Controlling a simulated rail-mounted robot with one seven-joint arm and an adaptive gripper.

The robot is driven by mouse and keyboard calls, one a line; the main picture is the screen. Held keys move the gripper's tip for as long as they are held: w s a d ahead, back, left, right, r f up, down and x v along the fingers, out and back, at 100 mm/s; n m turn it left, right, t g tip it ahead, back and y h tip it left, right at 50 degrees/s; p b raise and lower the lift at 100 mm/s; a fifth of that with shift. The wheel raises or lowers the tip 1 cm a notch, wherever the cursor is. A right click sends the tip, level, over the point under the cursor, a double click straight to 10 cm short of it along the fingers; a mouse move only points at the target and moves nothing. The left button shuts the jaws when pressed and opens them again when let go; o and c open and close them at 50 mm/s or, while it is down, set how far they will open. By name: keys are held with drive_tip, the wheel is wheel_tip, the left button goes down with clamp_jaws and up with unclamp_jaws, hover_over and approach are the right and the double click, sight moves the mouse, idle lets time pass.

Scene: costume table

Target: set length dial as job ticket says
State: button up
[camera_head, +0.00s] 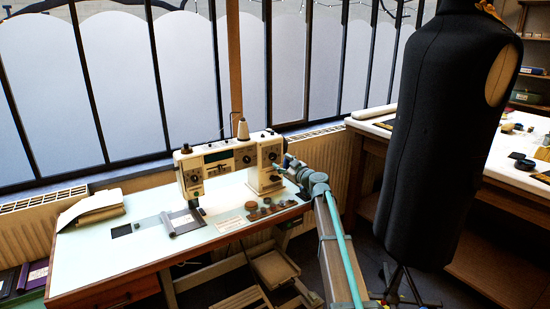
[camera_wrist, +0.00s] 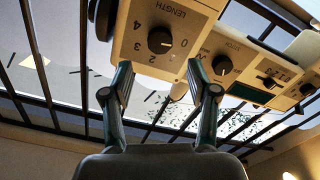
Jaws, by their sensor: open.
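The length dial (camera_wrist: 160,40) is a round black knob on the sewing machine's cream panel. The wrist view shows it upside down, under the word LENGTH, with numerals including 0, 2 and 3 around it. I cannot tell its setting. My gripper (camera_wrist: 158,78) is open and empty, its two fingers apart below the knob in the picture, not gripping it. In the head view my gripper (camera_head: 283,166) is at the right end of the sewing machine (camera_head: 219,155). A small white paper (camera_head: 229,224) lies on the table; its writing is too small to read, and I cannot tell if it is the job ticket.
A second black knob (camera_wrist: 222,65) and a switch sit beside the length dial. The sewing table (camera_head: 130,262) holds folded cloth (camera_head: 92,207), dark fabric (camera_head: 182,222) under the needle and several small round items. A thread cone (camera_head: 242,128) tops the machine. A black dress form (camera_head: 445,130) stands right.

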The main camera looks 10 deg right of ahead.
sight(273, 157)
drive_tip(key=p+x, duration=0.1)
drive_tip(key=x, duration=0.5)
drive_tip(key=shift+w, duration=0.15)
clamp_jaws()
